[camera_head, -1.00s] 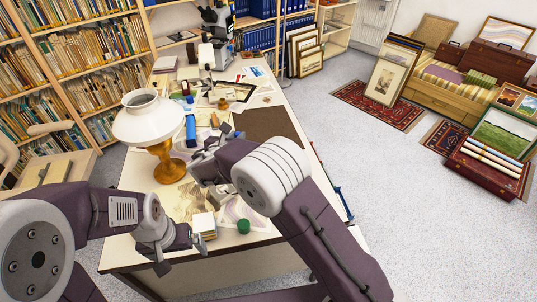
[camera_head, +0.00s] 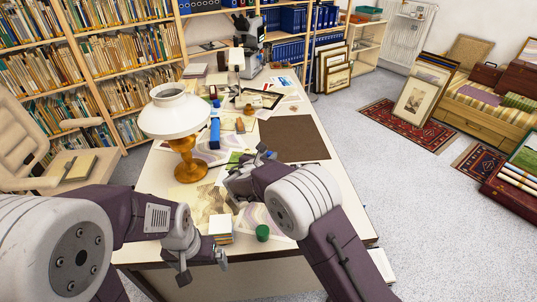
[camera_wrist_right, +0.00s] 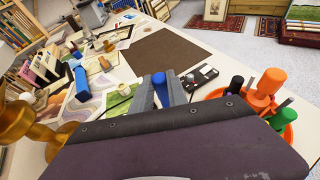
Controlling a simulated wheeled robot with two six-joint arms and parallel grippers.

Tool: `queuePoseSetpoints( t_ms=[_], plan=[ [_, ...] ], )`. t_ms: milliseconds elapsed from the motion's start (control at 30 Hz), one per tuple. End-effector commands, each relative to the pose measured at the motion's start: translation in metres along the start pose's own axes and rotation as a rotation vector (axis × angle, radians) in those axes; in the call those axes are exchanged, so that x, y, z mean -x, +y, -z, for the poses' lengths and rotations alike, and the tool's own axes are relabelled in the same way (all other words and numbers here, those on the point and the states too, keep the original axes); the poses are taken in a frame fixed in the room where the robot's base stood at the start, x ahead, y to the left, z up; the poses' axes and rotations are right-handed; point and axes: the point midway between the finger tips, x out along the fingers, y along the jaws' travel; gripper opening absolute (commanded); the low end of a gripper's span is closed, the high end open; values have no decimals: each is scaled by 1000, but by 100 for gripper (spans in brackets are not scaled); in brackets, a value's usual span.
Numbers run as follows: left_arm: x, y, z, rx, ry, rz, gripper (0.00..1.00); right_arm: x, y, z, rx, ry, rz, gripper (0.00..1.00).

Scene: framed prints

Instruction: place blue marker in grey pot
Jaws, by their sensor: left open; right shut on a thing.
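My right gripper (camera_head: 262,153) is over the middle of the table. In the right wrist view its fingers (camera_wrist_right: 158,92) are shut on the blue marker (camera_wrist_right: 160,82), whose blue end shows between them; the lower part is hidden. I cannot make out a grey pot in either view. My left gripper (camera_head: 203,266) is open and empty by the table's front edge.
A white-shaded lamp (camera_head: 176,115) with an amber base stands left on the table (camera_head: 345,228). A blue object (camera_head: 215,133), papers, a dark brown mat (camera_head: 295,139), a small box stack (camera_head: 220,229) and a green-topped item (camera_head: 262,232) share the tabletop. A chair (camera_head: 30,130) is left.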

Motion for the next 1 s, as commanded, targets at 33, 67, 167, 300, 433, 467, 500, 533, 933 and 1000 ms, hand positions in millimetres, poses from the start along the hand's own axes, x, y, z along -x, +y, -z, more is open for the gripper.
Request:
queuePoseSetpoints(
  t_ms=[33, 67, 167, 300, 433, 467, 500, 533, 933, 1000],
  plan=[
    [-12, 0, -1, 0, 0, 0, 100, -5, 0, 13, 0, 0, 0, 0],
    [-15, 0, -2, 0, 0, 0, 100, -7, 0, 17, 0, 0, 0, 0],
    [-26, 0, -3, 0, 0, 0, 100, -12, 0, 30, 0, 0, 0, 0],
    [-41, -1, -4, 0, 0, 0, 100, -20, 0, 49, 0, 1, 1, 0],
    [-52, -1, -5, 0, 0, 0, 100, -26, 0, 63, 0, 0, 0, 0],
    [-54, -1, -6, 0, 0, 0, 100, -27, 0, 65, 0, 0, 0, 0],
    [-56, -1, -6, 0, 0, 0, 100, -28, 0, 68, 0, 0, 0, 0],
    [-57, -1, -6, 0, 0, 0, 100, -29, 0, 69, 0, 0, 0, 0],
    [-60, -1, -6, 0, 0, 0, 100, -31, 0, 73, -1, 0, 0, 0],
    [-60, -1, -6, 0, 0, 0, 100, -31, 0, 73, -1, 0, 0, 30]
  ],
)
